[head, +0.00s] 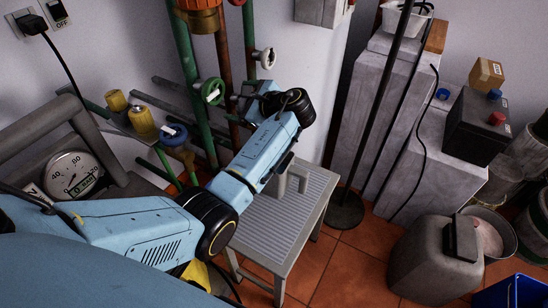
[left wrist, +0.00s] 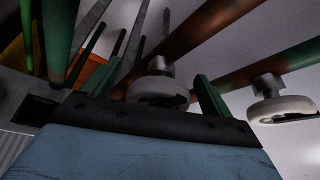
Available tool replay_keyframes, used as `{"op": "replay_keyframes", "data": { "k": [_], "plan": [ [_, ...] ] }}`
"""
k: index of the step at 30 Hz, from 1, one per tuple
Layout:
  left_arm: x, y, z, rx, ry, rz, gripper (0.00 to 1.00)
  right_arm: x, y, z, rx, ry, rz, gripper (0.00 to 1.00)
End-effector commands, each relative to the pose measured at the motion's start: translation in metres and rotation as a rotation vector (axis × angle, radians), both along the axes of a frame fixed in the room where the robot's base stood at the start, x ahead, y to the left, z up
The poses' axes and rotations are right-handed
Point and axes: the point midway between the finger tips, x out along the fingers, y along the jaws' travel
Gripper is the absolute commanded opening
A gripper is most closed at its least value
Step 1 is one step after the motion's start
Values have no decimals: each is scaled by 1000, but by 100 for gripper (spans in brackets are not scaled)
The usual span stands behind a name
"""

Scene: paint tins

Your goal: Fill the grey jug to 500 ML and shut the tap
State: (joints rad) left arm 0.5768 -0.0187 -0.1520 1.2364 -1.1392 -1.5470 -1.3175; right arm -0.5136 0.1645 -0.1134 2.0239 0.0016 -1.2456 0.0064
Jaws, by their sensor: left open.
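In the head view a grey jug (head: 297,179) stands on a ridged stool (head: 277,218), mostly hidden behind my left forearm. Its scale and fill level cannot be seen. My left gripper (head: 242,97) is at the pipes on the wall, above and behind the jug. In the left wrist view the gripper (left wrist: 150,88) is open, with a pale round tap handle (left wrist: 158,92) showing between its fingers. I cannot tell whether they touch it. Another pale handle (left wrist: 282,108) is to the right. My right gripper is not in view.
A green valve wheel (head: 211,92), a white one (head: 266,58) and a blue one (head: 173,134) sit among the pipes. A stand (head: 345,212) rises right of the stool. A grey canister (head: 425,262) stands on the tiled floor. A dial gauge (head: 72,175) is at left.

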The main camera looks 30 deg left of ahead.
Motion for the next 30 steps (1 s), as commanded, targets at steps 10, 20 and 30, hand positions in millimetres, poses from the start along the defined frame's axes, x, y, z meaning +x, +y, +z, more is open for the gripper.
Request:
{"op": "replay_keyframes", "data": {
  "k": [10,20,30],
  "plan": [
    [-3,-33,1,-1,2,-2,85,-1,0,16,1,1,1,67],
    [-5,-64,1,0,2,-1,85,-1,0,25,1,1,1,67],
    [-5,-69,0,0,0,0,85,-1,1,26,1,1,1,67]
  ]
}}
